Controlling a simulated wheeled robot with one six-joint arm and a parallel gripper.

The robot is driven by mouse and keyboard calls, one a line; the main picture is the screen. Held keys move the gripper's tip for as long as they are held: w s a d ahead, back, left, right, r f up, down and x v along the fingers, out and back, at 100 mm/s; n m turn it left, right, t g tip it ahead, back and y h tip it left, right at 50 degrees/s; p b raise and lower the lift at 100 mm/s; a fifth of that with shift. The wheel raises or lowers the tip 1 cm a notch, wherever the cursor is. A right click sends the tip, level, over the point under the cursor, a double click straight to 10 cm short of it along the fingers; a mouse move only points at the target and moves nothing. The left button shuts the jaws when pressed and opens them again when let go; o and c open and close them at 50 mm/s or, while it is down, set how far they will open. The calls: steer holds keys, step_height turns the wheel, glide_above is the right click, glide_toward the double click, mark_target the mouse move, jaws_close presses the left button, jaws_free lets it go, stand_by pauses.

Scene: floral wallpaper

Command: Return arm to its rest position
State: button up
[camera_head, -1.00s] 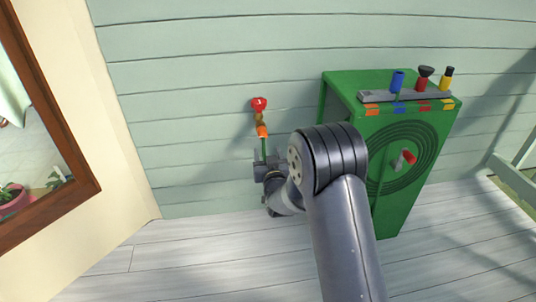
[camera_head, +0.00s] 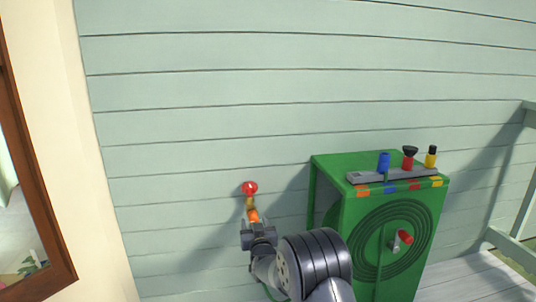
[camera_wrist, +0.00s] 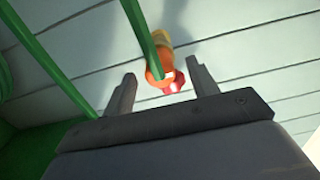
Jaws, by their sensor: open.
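My gripper (camera_head: 259,232) is open, just below a wall tap with a red handle (camera_head: 250,187) and a brass body. An orange hose connector (camera_head: 253,215) hangs under the tap. In the wrist view, my gripper's two fingers (camera_wrist: 163,72) stand apart. The orange connector (camera_wrist: 158,68) and a green hose (camera_wrist: 140,28) show between and above them. I cannot tell whether the fingers touch the hose. My arm rises from the bottom of the head view and hides the lower part of the hose.
A green hose-reel cabinet (camera_head: 428,220) stands right of my arm, with a grey tray (camera_head: 360,178) of blue, red and yellow nozzles on top. Pale green siding (camera_head: 200,100) is behind. A wooden-framed window (camera_head: 35,215) is at left. A railing (camera_head: 510,245) is at right.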

steer(key=shift+w+a, duration=0.2)
steer(key=shift+w, duration=0.8)
steer(key=shift+s, duration=0.1)
steer(key=shift+s, duration=0.1)
steer(key=shift+s+d+r, duration=0.1)
steer(key=shift+s+d, duration=0.05)
steer(key=shift+s, duration=0.3)
steer(key=s+d+p, duration=0.2)
steer(key=s+p, duration=0.1)
steer(key=s, duration=0.6)
steer(key=w+b, duration=0.1)
steer(key=w, duration=0.2)
steer(key=w+a+b, duration=0.1)
steer(key=w, duration=0.2)
steer(key=w+a+b, duration=0.1)
steer(key=w, duration=0.3)
steer(key=shift+a+f, duration=0.1)
steer(key=shift+f, duration=0.15)
steer(key=s+d, duration=0.1)
steer(key=s, duration=0.7)
steer(key=shift+s+d+r, duration=0.15)
steer(key=shift+s+d, duration=0.2)
steer(key=shift+d, duration=0.1)
